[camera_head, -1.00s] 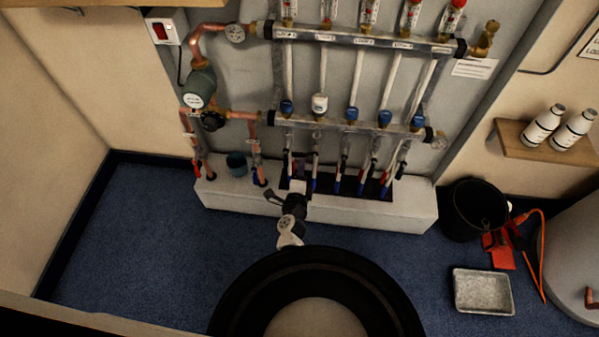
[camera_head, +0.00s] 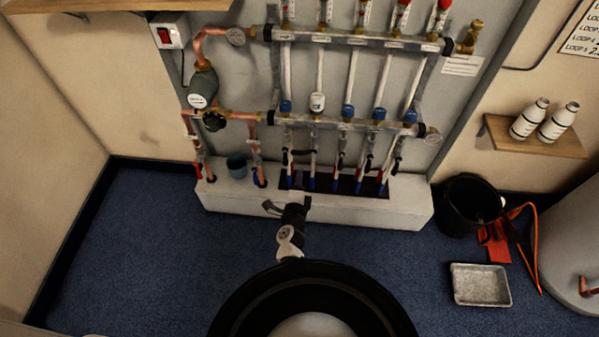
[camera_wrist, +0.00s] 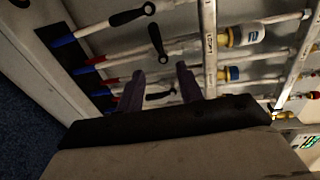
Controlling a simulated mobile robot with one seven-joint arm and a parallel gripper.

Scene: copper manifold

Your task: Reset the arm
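My gripper (camera_wrist: 160,85) shows in the wrist view as two dark fingers, spread apart with nothing held between them. Behind them are the manifold's pipes, with black lever handles (camera_wrist: 157,42) and blue and red sleeves. In the head view my arm reaches up from the bottom centre. Its dark wrist end (camera_head: 293,213) is in front of the white plinth (camera_head: 410,203), below the copper manifold (camera_head: 340,122). The fingertips are hard to make out there.
A dark cup (camera_head: 236,166) stands on the plinth at left. A black bucket (camera_head: 462,213), a red tool (camera_head: 494,244) with an orange cable, and a grey tray (camera_head: 481,285) are on the floor at right. White bottles (camera_head: 530,119) stand on a shelf. The blue floor at left is clear.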

